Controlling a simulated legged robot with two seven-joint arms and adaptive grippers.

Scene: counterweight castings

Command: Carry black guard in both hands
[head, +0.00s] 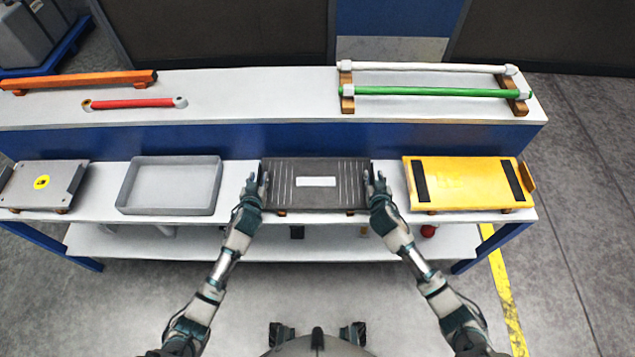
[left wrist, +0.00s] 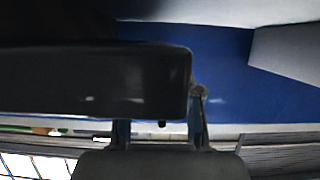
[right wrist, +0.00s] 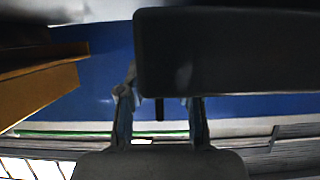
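The black guard (head: 315,200) is a dark ribbed panel with a white label. It rests on small brown blocks on the lower shelf, in the middle of the head view. My left gripper (head: 258,186) is at its left end and my right gripper (head: 377,185) at its right end. In the left wrist view the guard (left wrist: 90,85) hides one finger, while the other shows just past its edge. The right wrist view shows the guard (right wrist: 230,55) likewise hiding one finger. Both grippers have their fingers apart. Contact with the guard cannot be told.
A grey tray (head: 125,198) stands left of the guard, and a grey plate (head: 65,180) farther left. A yellow panel (head: 460,185) with black strips is close on the right. The upper shelf (head: 250,95) behind holds orange, red, white and green bars.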

